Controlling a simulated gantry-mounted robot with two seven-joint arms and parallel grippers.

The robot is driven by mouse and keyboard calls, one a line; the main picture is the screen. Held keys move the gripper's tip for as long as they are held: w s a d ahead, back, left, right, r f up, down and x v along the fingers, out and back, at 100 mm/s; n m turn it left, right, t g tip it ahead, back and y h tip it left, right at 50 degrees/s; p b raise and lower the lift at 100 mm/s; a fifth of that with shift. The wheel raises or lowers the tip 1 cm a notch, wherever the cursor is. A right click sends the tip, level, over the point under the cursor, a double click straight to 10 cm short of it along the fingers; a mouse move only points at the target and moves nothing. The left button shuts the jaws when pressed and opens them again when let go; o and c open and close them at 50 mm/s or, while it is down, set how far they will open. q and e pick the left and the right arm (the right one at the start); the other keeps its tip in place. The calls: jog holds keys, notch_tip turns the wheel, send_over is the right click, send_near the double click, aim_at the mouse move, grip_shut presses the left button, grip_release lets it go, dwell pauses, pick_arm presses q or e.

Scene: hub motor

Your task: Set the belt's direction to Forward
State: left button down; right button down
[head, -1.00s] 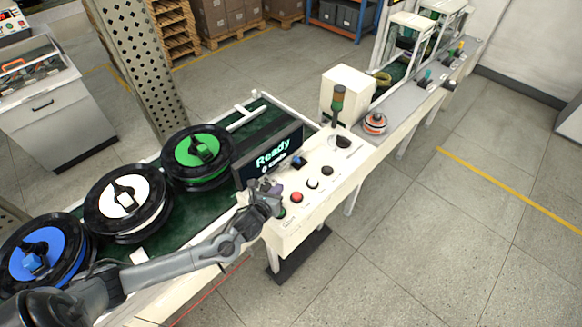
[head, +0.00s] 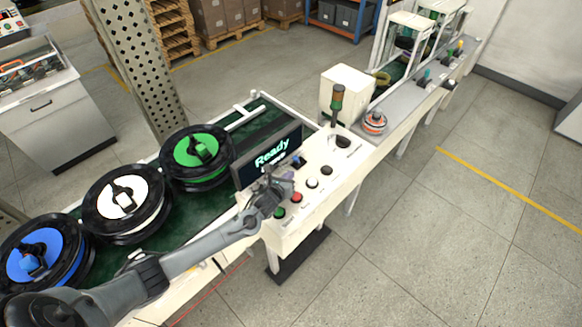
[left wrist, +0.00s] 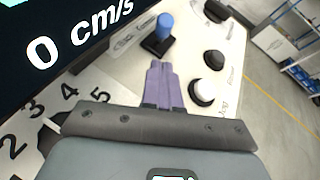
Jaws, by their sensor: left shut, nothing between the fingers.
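The white control panel (head: 318,202) stands at the end of the belt. A blue-handled switch (head: 299,162) sits on it near the screen; in the left wrist view the blue lever (left wrist: 164,27) stands on a black base and its printed label is unreadable. The screen (head: 268,156) reads "Ready" and, in the left wrist view, "0 cm/s". My left gripper (head: 280,178) is over the panel beside the screen, shut and empty. Its purple fingertips (left wrist: 160,66) point toward the blue lever, with a small apparent gap. My right gripper is not in view.
Green (head: 281,213), red (head: 297,197), white (head: 312,183) and black (head: 327,170) buttons line the panel's front. A numbered dial scale (left wrist: 66,103) lies beside my left gripper. A signal lamp (head: 337,100) rises behind. Several spools (head: 198,152) sit on the belt.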

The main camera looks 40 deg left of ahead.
aim_at(295, 161)
pick_arm(q)
jog(key=shift+w+a+r, duration=0.25)
jog(key=shift+w, duration=0.3)
jog(key=shift+w+a+r, duration=0.2)
jog(key=shift+w+r, duration=0.05)
jog(key=shift+w, duration=0.3)
jog(key=shift+w+a+r, duration=0.25)
jog(key=shift+w, duration=0.3)
jog(key=shift+r+p, duration=0.15)
jog(key=shift+p, duration=0.25)
jog(key=shift+w+r, duration=0.1)
jog(key=shift+r, duration=0.05)
jog(key=shift+w+g+p, duration=0.1)
jog(key=shift+g+p, duration=0.3)
jog(key=shift+p, duration=0.1)
jog(key=shift+r, duration=0.1)
